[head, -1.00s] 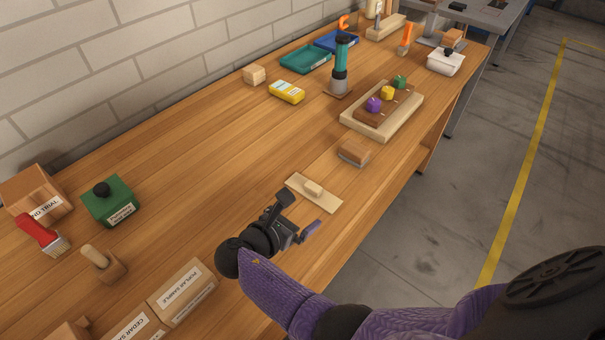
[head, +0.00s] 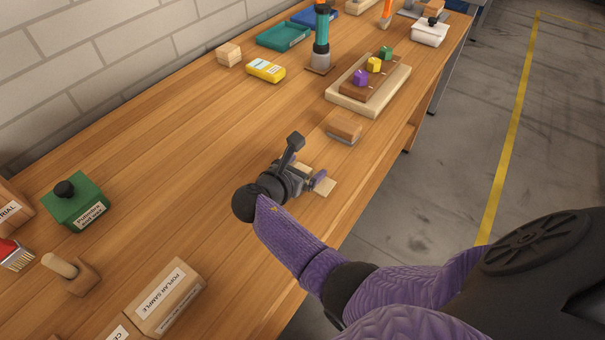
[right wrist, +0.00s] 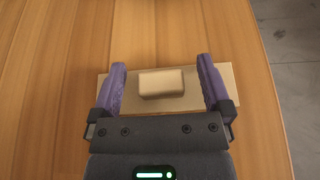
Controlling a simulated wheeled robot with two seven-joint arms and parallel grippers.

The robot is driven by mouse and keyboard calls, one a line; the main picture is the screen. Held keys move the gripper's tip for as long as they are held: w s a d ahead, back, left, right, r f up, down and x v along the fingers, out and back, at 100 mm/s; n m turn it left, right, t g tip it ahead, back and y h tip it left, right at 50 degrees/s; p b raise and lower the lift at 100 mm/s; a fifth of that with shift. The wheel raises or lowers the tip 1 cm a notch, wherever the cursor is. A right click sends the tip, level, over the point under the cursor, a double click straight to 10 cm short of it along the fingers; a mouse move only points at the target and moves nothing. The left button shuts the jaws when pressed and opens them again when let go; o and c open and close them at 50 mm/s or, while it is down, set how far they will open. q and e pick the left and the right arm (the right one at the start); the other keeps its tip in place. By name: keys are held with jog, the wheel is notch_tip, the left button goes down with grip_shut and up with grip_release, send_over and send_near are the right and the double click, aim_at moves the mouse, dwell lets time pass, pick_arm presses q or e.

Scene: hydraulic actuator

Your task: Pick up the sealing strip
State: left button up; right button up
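No part is labelled as the sealing strip. A small pale rounded block (right wrist: 161,83) lies on a thin flat tan board (right wrist: 240,92) in the right wrist view. In the head view the board (head: 327,187) is mostly hidden behind my right gripper (head: 308,166). My right gripper (right wrist: 161,66) is open, with its purple fingers on either side of the block and over the board. The block is between the fingers with gaps at both sides, not gripped. My left gripper is not in view.
Further along are a board with coloured knobs (head: 335,93) and a teal-and-black upright tool (head: 321,40). A poplar sample block (head: 165,297) lies nearer. The bench middle is clear.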

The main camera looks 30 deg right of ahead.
jog(key=c, duration=1.3)
